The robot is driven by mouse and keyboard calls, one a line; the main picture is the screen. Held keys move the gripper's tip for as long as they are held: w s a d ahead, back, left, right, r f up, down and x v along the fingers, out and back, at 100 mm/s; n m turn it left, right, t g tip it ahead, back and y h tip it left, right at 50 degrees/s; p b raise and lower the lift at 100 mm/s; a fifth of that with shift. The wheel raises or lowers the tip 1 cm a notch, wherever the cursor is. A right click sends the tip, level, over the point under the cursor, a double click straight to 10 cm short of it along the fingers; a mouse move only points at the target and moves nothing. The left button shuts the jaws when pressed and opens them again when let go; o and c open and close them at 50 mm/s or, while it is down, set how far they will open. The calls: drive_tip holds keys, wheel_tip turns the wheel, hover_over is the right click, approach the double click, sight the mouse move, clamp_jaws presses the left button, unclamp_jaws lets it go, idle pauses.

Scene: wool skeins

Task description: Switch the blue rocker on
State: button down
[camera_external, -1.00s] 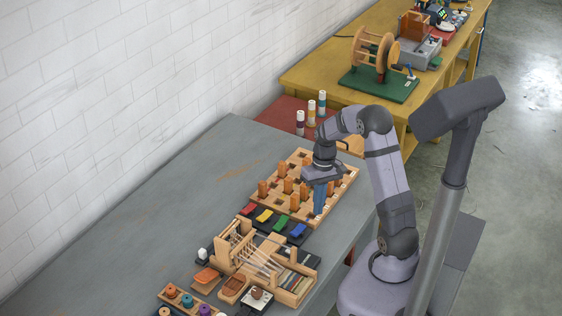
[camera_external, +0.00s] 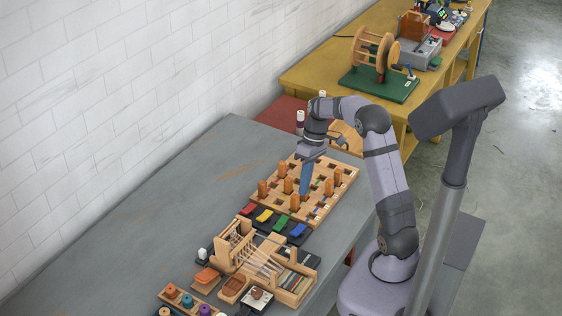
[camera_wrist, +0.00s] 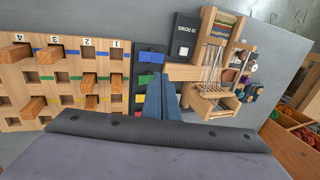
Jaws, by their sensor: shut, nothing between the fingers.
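The blue rocker (camera_external: 297,231) is at the right end of a dark strip that also holds the green rocker (camera_external: 281,222), yellow rocker (camera_external: 264,215) and red rocker (camera_external: 248,209). In the wrist view the blue rocker (camera_wrist: 151,57) is at the top of its row, just beyond my fingertips. My gripper (camera_external: 303,197) is shut and empty, its blue fingers pointing down over the wooden peg board behind the strip. In the wrist view my gripper (camera_wrist: 164,78) shows as two blue fingers together, partly covering the rocker strip. I cannot tell which way the blue rocker is tilted.
The wooden peg board (camera_external: 326,203) with several upright pegs lies behind the strip. A small wooden loom (camera_external: 243,250) stands close in front of it. The grey table (camera_external: 160,225) is clear on the left.

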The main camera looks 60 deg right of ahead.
sight(295, 233)
drive_tip(key=p+x, duration=0.4)
drive_tip(key=x, duration=1)
drive_tip(key=shift+a+f+h, duration=0.2)
drive_tip(key=shift+f+h, duration=0.1)
drive_tip(key=shift+h, duration=0.1)
drive_tip(key=shift+d, duration=0.2)
drive_tip(key=shift+d+r, duration=0.2)
drive_tip(key=shift+d, duration=0.4)
drive_tip(key=shift+r, duration=0.1)
